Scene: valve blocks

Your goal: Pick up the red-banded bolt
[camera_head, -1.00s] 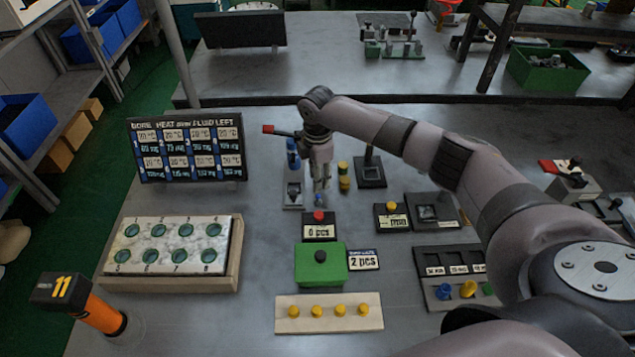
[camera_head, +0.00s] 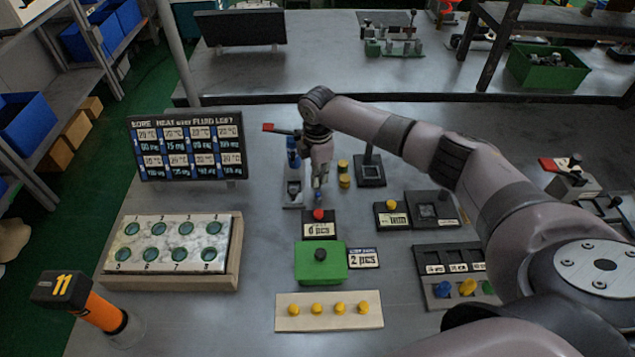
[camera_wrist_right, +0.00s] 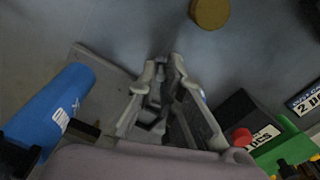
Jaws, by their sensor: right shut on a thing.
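My right gripper (camera_head: 318,188) points down near the middle of the table, behind the red button (camera_head: 318,214). It is shut on a small part whose tip shows bluish below the fingers; it is mostly hidden, and no red band can be made out. In the right wrist view, the right gripper (camera_wrist_right: 172,68) has its fingers close together, with the gap dark. I cannot pick out a red-banded bolt elsewhere. My left gripper is not in view.
A green box with a black button (camera_head: 306,266) stands in front. Yellow-topped pieces (camera_head: 344,181) and a dark stand (camera_head: 371,178) are right of the gripper. A blue cylinder (camera_wrist_right: 58,112) is left in the wrist view. A numbered tray (camera_head: 172,281) lies left.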

